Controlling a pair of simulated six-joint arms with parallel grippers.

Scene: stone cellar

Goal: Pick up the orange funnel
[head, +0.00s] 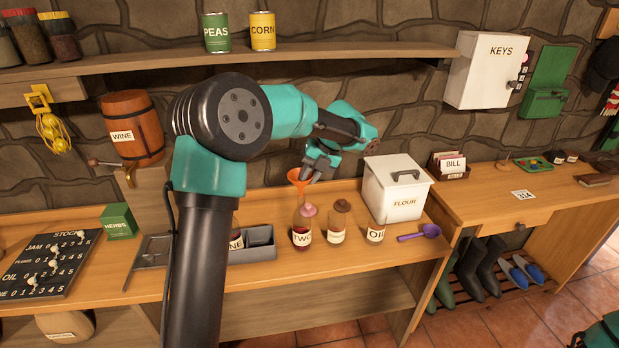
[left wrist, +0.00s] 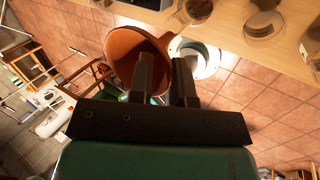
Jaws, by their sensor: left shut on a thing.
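The orange funnel (head: 298,178) is small in the head view, just above the bottles on the counter. In the left wrist view the orange funnel (left wrist: 130,52) fills the top centre, with its wide mouth facing the camera. My left gripper (head: 318,170) is shut on the funnel at its rim. In the left wrist view the left gripper's dark fingers (left wrist: 163,75) reach up to the funnel, one finger inside the mouth. Whether the funnel's spout touches the bottle below cannot be told. My right gripper is in neither view.
A purple scoop (head: 420,232) lies at the right. A grey tray (head: 262,250) sits left.

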